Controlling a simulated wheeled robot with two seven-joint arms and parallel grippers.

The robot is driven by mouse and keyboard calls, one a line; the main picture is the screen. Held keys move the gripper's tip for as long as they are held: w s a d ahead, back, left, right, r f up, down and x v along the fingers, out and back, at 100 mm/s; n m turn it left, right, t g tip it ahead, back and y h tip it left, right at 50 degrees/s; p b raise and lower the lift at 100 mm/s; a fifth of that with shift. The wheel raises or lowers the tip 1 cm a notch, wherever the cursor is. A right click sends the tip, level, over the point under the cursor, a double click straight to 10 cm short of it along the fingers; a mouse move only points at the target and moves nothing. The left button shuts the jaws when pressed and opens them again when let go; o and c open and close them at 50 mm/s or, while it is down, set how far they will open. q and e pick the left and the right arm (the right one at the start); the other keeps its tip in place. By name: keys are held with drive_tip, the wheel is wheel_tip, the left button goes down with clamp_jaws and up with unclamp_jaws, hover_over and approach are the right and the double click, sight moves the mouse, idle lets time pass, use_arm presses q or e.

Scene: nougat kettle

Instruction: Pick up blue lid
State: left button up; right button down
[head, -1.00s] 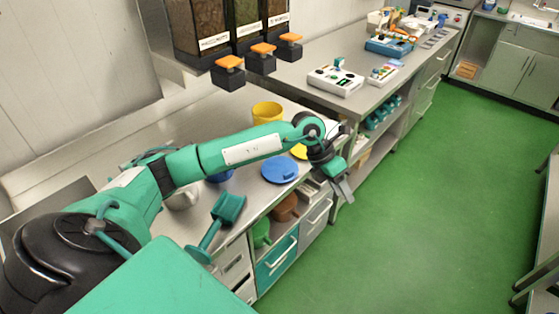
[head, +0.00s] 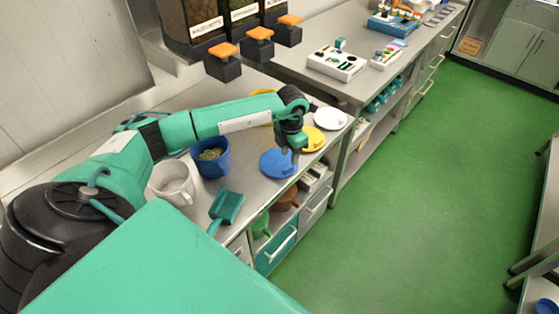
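The blue lid (head: 272,166) lies flat on the steel counter, close to its front edge. My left gripper (head: 291,157) points down over the right part of the lid, at or just above its knob. The fingers are small and dark here, and I cannot tell whether they touch the knob or how far apart they are. My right gripper is not in view.
A yellow lid (head: 313,138) and a white lid (head: 331,118) lie to the right. Dispensers (head: 223,62) hang above the counter.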

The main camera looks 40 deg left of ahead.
sight(290, 167)
use_arm(q)
drive_tip(key=shift+s+d+f+p, duration=0.1)
drive_tip(key=shift+d+f+p, duration=0.1)
drive_tip(key=shift+f+p, duration=0.45)
wheel_tip(290, 167, down, 3)
drive_tip(key=shift+f+p, duration=0.15)
drive_tip(key=shift+p, duration=0.6)
drive_tip(key=shift+f, duration=0.2)
clamp_jaws()
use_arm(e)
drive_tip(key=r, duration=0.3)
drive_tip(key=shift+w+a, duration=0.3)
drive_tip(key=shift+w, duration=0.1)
